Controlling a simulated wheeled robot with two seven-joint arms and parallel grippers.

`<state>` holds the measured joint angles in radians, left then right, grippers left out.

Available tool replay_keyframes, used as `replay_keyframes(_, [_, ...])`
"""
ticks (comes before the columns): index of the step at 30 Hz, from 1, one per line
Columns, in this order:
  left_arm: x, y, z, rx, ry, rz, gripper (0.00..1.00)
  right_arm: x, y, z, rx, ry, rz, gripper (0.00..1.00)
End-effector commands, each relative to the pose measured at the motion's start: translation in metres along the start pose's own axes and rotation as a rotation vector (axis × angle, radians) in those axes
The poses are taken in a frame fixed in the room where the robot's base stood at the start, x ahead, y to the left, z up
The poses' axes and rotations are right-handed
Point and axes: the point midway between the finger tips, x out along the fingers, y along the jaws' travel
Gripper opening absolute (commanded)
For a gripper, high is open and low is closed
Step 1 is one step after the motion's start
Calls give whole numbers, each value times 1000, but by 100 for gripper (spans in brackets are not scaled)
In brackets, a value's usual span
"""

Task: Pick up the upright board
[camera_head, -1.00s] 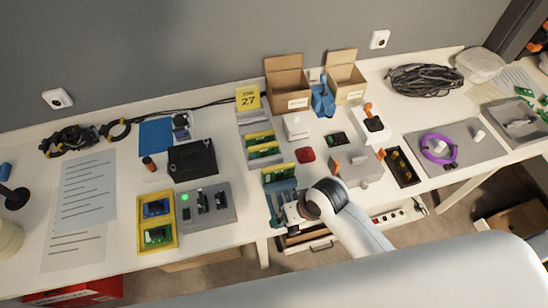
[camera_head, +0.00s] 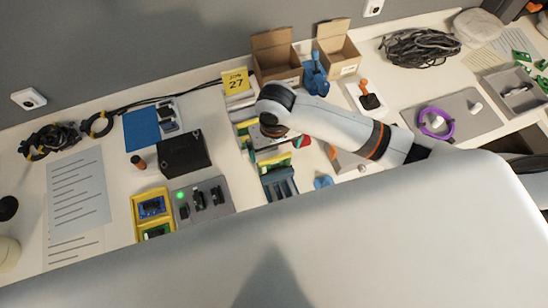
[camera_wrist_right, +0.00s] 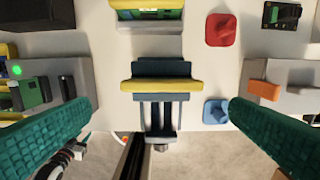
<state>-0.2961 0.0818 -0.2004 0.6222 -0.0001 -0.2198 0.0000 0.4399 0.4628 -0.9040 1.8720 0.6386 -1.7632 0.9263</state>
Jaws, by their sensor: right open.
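The upright board (camera_wrist_right: 160,86) shows a yellow top edge and stands in a blue-grey slotted holder (camera_wrist_right: 158,112) in the right wrist view. In the head view the board (camera_head: 274,162) and holder (camera_head: 281,185) are just in front of my right gripper (camera_head: 268,142). The right wrist view shows my right gripper (camera_wrist_right: 161,105) open, one teal-padded finger on each side of the board and holder, apart from both. Nothing is between the pads at their tips. In the head view the arm hides part of the jaws. My left gripper is not in view.
A blue knob (camera_wrist_right: 216,111) is close right of the holder, and a red knob (camera_wrist_right: 221,30) lies farther back. A grey fixture (camera_head: 203,202) with a green light is left of the holder. Another board in a tray (camera_wrist_right: 147,14) lies behind. Open cartons (camera_head: 275,57) stand at the back.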

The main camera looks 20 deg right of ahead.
Motion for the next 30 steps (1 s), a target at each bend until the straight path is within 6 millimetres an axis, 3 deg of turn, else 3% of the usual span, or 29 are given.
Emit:
replay_keyframes(7, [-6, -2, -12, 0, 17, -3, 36, 31, 0, 0, 0, -1, 0, 100])
replay_keyframes(11, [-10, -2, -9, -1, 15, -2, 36, 39, -1, 2, 0, -1, -1, 100])
replay_keyframes(19, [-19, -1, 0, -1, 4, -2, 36, 76, -3, 8, 0, 0, -1, 100])
replay_keyframes(29, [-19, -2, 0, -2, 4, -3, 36, 85, -3, 8, -2, -3, 1, 100])
replay_keyframes(30, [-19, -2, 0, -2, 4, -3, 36, 85, -3, 8, -2, -3, 1, 93])
